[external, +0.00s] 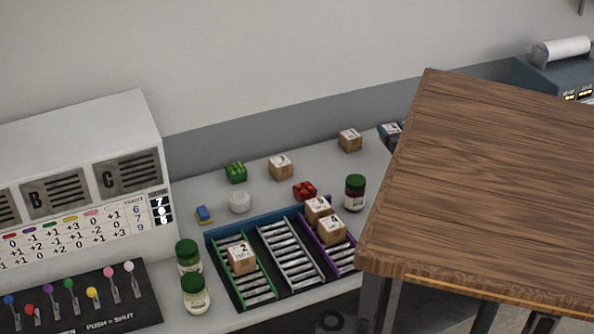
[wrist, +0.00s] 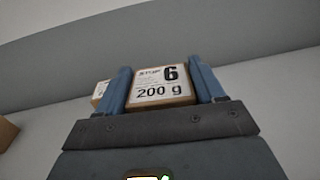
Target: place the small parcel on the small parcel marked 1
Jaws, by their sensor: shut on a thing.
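In the wrist view my gripper (wrist: 162,88) has its blue fingers shut on a small parcel (wrist: 162,93), a brown box with a white label reading 6 and 200 g. In the external view a blue shape with a white label (external: 390,131) at the wooden top's edge looks like my fingertips with this parcel; the rest of my arm is hidden. Two similar parcels stand on the grey counter, one at the back (external: 349,141) and one further left (external: 281,168). Their numbers are too small to read surely, so I cannot tell which is marked 1.
A blue-edged tray (external: 212,252) with roller lanes holds a parcel marked 2 (external: 241,259) and two more parcels (external: 324,225) at the right. Jars (external: 355,193), a green block (external: 236,172) and a red block (external: 304,191) stand nearby. A wooden tabletop (external: 490,190) blocks the right.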

